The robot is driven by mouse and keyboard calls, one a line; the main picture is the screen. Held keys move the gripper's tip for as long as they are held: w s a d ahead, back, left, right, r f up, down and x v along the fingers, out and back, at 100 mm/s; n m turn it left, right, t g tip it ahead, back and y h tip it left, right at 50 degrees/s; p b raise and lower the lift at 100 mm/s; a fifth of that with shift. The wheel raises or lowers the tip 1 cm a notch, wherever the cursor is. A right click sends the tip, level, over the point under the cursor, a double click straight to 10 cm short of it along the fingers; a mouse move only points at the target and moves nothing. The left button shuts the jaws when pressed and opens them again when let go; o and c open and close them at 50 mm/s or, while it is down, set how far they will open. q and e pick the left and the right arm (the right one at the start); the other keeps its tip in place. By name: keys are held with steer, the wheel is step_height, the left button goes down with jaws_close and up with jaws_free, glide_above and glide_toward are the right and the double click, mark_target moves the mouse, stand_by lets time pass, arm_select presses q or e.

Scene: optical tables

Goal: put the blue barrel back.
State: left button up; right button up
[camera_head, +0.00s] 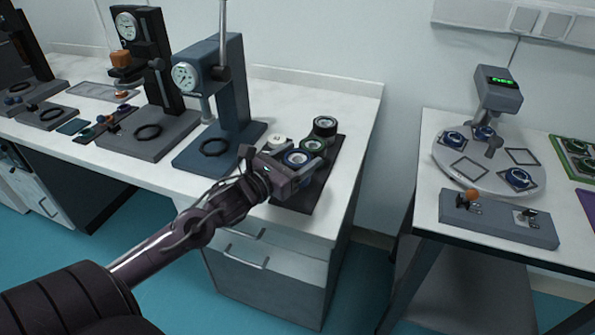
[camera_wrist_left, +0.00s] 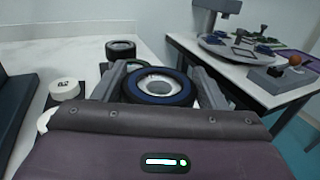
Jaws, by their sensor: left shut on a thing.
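The blue barrel (camera_head: 297,157), a short dark cylinder with a blue ring and a pale centre, is between the fingers of my left gripper (camera_head: 302,166). In the left wrist view the blue barrel (camera_wrist_left: 158,86) sits upright between both fingers of the gripper (camera_wrist_left: 160,84), which is shut on it. It is over the dark tray (camera_head: 325,178) at the right end of the left table. I cannot tell whether it touches the tray. A green-ringed barrel (camera_head: 313,145) is right behind it. A black barrel (camera_head: 325,125) stands at the tray's far end. My right gripper is not in view.
A blue-grey gauge stand (camera_head: 225,92) rises further left. A gap separates this table from the right table, which holds a round plate (camera_head: 490,190) and a lever box (camera_head: 497,220). The tray's front part is bare.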

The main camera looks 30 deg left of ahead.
arm_select(q)
step_height(320, 180, down, 4)
steer(key=shift+r, duration=0.2)
steer(key=shift+f, duration=0.2)
steer(key=o, duration=1.1)
steer(key=shift+f, duration=0.1)
steer(key=shift+c, duration=0.2)
